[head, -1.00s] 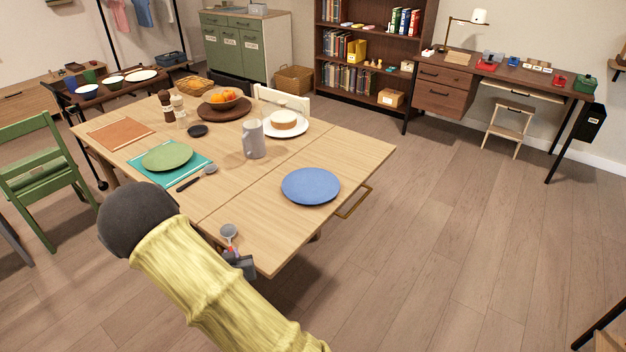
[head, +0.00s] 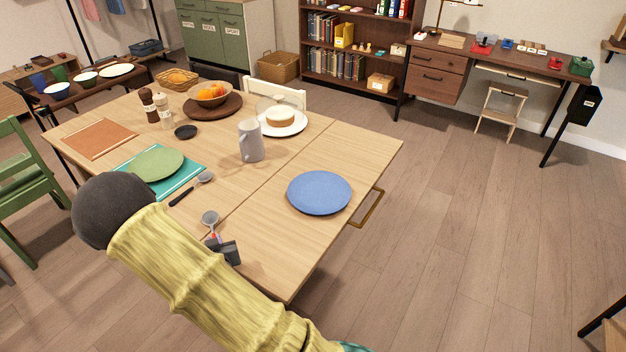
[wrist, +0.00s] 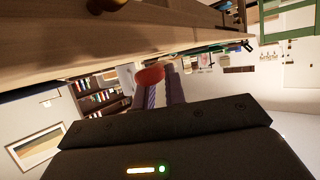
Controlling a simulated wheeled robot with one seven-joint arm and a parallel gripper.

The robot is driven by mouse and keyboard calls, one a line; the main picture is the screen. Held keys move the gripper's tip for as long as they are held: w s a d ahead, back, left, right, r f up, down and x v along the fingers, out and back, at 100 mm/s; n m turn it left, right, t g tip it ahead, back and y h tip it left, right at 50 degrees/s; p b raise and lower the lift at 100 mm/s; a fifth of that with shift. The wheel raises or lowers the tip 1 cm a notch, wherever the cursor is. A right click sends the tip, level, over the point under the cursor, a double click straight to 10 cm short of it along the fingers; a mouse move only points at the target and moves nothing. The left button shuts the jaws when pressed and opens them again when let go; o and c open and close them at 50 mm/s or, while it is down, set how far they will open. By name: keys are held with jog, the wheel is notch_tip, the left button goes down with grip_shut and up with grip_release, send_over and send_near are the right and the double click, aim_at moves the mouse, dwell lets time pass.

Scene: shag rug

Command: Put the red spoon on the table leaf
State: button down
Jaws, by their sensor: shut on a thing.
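The red spoon (head: 210,218) is in my gripper (head: 221,248). In the head view its bowl end looks greyish, with a bit of red by the jaws. In the wrist view a red rounded end (wrist: 150,77) shows just past the fingers (wrist: 165,95). My gripper is at the table's near edge, close to the seam of the table leaf (head: 262,242). I cannot tell the spoon's height over the top. The leaf is the right-hand section, bearing a blue plate (head: 319,193). My forearm hides part of the near edge.
A grey mug (head: 250,141) stands near the seam. A black-handled utensil (head: 190,189) and a green plate (head: 157,164) lie left of the leaf. A cake on a white plate (head: 281,120) is farther back. The leaf is bare around the blue plate.

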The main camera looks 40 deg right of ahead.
jog(key=shift+s+d+r, duration=0.1)
jog(key=shift+d+r, duration=0.3)
jog(key=d+r+m+g+h, duration=0.1)
jog(key=d+r, duration=0.1)
jog(key=d+r+m+g+h+p, duration=0.1)
jog(key=d+r+m+h, duration=0.1)
jog(key=d+r+m+g+h+p, duration=0.1)
jog(key=d+m+h, duration=0.1)
jog(key=shift+s+d+r, duration=0.35)
jog(key=shift+s+r, duration=0.05)
jog(key=s+d+r+m+g+h+p, duration=0.1)
jog(key=s+d+r+m+g+h, duration=0.1)
jog(key=s+d+m+g+h, duration=0.1)
jog(key=s+m+g, duration=0.1)
jog(key=m+g, duration=0.1)
jog(key=shift+s+d+r+m+h+p, duration=0.15)
jog(key=shift+s+r+m+h+p, duration=0.15)
jog(key=shift+s+h+p, duration=0.1)
send_over(262, 245)
notch_tip(262, 245, down, 6)
jog(key=shift+f+b, duration=0.15)
jog(key=shift+b, duration=0.3)
